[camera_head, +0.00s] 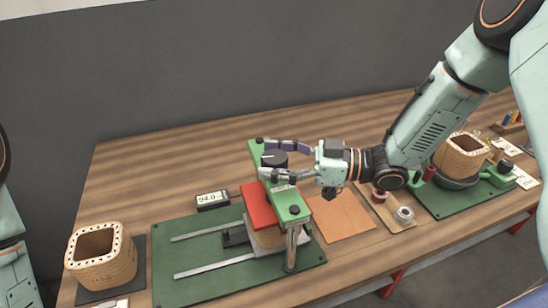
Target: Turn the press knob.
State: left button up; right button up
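The press has a green frame (292,208) with a red block (259,208) beside it, on a green base mat (190,268). The black press knob (274,158) is on top of the press's green part. My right gripper (264,158) reaches in from the right. Its two fingers are spread apart, one on the far side of the knob and one on the near side. The near finger hides the knob's lower part. I cannot tell whether either finger touches it. Only part of my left arm shows at the left edge; its gripper is out of view.
A woven coil form (100,262) stands on a dark plate at the front left. A small black display (212,200) lies behind the green mat. A brown sheet (342,216) and spools (403,214) lie right of the press. Another coil form (461,156) stands farther right.

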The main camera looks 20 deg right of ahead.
jog(key=shift+d, duration=0.15)
jog(key=v, duration=1.1)
jog(key=shift+s+d, duration=0.25)
jog(key=shift+d, duration=0.1)
dwell(0.5)
